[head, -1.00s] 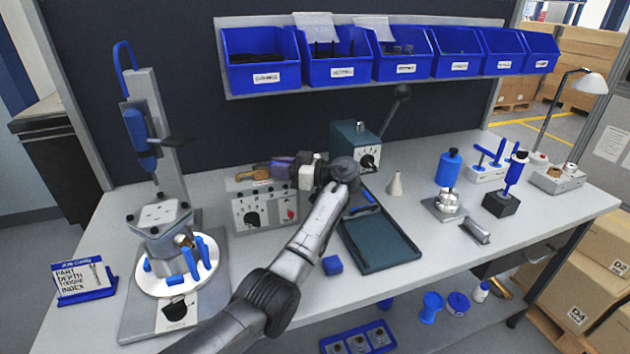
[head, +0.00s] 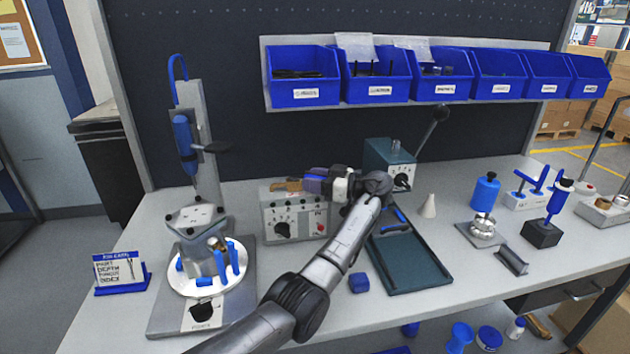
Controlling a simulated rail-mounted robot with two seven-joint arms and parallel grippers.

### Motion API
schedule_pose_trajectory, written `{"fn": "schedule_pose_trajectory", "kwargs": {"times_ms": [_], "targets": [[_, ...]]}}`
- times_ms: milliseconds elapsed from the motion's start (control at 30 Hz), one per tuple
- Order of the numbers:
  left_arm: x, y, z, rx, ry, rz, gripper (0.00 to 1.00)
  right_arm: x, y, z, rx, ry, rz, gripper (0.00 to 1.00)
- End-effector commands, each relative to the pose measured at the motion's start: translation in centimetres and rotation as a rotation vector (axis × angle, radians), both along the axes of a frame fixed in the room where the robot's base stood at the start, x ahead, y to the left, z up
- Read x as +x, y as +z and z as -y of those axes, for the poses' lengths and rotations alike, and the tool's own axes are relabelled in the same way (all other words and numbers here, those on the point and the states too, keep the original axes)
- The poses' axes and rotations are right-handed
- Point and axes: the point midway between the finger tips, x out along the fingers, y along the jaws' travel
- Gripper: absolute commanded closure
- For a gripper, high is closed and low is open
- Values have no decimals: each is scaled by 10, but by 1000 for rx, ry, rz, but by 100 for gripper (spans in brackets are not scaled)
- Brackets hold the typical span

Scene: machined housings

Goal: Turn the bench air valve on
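My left gripper (head: 316,184) reaches in over the bench, just above the right part of the top of a grey control box (head: 281,221). Its dark purple-blue finger end points left, and I cannot tell how far its fingers are apart. A tan-brown piece (head: 287,185) shows at the top of the box, just left of the fingertips. I cannot tell whether it is the air valve, or whether the gripper touches it. The box front has a black dial (head: 282,229) and a red knob (head: 320,227). My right gripper is out of view.
A fixture with a blue-handled column (head: 187,140) stands left, by a job card (head: 117,268). A dark green tray (head: 415,265) and a small blue block (head: 359,283) lie right of the box. A teal box (head: 388,157) stands behind. Blue bins (head: 303,77) hang above.

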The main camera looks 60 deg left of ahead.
Motion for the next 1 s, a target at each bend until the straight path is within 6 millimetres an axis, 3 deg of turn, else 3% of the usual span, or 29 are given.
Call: {"fn": "schedule_pose_trajectory", "kwargs": {"times_ms": [333, 567, 1000], "targets": [[0, 6, 0, 0, -1, 1, 54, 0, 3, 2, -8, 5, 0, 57], [0, 46, 0, 0, 0, 4, 54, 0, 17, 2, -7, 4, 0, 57], [23, 91, 79, 0, -3, 1, 54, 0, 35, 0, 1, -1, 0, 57]]}}
